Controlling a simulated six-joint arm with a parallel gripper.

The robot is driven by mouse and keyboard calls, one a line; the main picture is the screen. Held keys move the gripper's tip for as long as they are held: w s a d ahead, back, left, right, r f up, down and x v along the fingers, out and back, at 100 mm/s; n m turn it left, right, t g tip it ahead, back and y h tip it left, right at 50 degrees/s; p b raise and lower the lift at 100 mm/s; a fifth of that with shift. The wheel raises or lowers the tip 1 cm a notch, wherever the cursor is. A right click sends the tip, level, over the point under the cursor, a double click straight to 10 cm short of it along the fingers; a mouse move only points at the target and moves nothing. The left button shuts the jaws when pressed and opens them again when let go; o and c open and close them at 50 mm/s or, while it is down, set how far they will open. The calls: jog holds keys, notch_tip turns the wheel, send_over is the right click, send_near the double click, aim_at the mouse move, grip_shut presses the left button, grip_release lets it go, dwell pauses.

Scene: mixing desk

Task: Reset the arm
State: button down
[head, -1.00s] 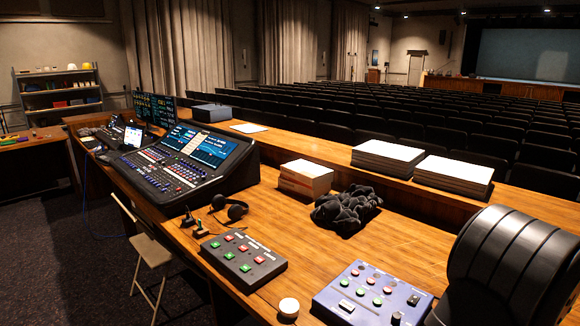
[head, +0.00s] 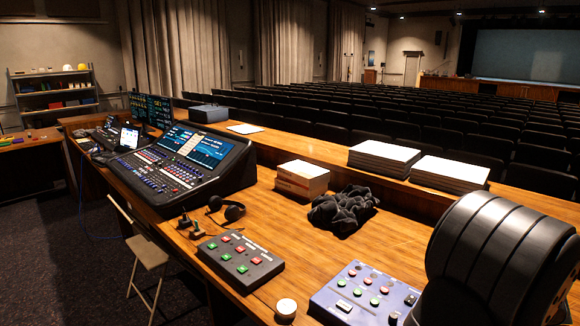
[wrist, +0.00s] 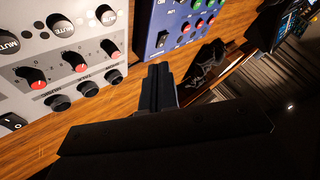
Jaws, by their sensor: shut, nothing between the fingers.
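My gripper (wrist: 157,76) shows in the wrist view with its two dark fingers together and nothing between them. It is above the wooden desk (wrist: 146,54), near the lower edge of a blue control box (wrist: 175,38). Its exact height over the desk cannot be told. In the head view a dark rounded link of my arm fills the lower right; the gripper itself is not visible there.
A white panel with knobs (wrist: 92,78) lies left of the gripper. In the head view are the blue box (head: 350,299), a grey button box (head: 240,262), a round white-topped object (head: 286,308), a bundled black cloth (head: 342,208) and a mixing console (head: 175,165). Desk between cloth and boxes is clear.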

notch_tip(320, 180, up, 8)
jog(key=w+n+g+h, duration=0.1)
jog(key=n+g+h, duration=0.2)
jog(key=n+g, duration=0.85)
notch_tip(320, 180, down, 8)
jog(key=n+t, duration=0.2)
jog(key=t, duration=0.1)
jog(key=shift+a, duration=0.15)
